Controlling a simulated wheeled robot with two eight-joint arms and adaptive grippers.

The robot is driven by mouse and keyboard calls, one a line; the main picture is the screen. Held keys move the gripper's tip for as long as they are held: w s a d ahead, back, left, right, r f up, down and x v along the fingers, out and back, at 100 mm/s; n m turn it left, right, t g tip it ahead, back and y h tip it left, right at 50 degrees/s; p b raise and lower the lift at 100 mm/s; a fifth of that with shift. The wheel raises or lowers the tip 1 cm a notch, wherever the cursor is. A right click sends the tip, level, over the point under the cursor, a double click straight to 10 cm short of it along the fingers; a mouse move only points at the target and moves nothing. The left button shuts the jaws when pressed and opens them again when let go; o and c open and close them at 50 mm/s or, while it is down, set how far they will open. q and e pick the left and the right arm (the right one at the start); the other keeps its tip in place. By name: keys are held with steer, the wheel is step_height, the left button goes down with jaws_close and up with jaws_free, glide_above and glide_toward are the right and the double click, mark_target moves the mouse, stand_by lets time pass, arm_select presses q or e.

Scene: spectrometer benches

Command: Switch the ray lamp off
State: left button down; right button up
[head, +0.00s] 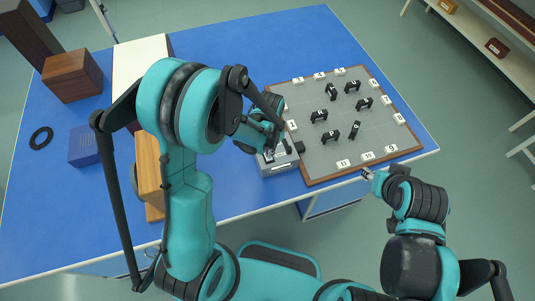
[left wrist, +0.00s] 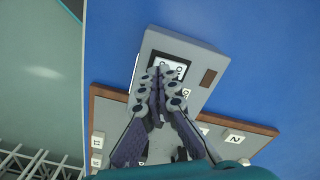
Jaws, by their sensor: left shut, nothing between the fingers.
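The ray lamp appears to be the small grey box (head: 281,167) at the front left corner of the grey board. In the left wrist view this grey box (left wrist: 205,62) shows a white panel with dark lettering and a black frame (left wrist: 183,66), plus a brown patch to the right. My left gripper (head: 286,148) is over the box. In the wrist view its fingers (left wrist: 160,72) are shut and empty, covering part of the panel. I cannot tell whether they touch it. The switch's position is hidden. My right gripper (head: 368,174) is by the board's front edge, its jaws unclear.
A grey board (head: 335,142) with a brown rim holds several black stands and white numbered tags. It sits on a blue table (head: 250,40). Wooden blocks (head: 76,77), a blue box (head: 84,148) and a black ring (head: 41,139) are at the left.

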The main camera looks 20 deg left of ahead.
arm_select(q)
steer(key=shift+f+b, duration=1.05)
steer(key=shift+f, duration=0.05)
stand_by(0.6)
steer(key=shift+r, duration=0.15)
steer(key=shift+r+p, duration=2.45)
steer(key=shift+r, duration=1)
steer(key=s+a+r+n+t+b, duration=0.4)
steer(key=s+t+b, duration=0.3)
steer(key=s+b, duration=0.3)
steer(key=shift+s+a+r+n+b, duration=0.15)
steer(key=shift+a+r+n+b, duration=0.2)
steer(key=shift+r+n+b, duration=0.4)
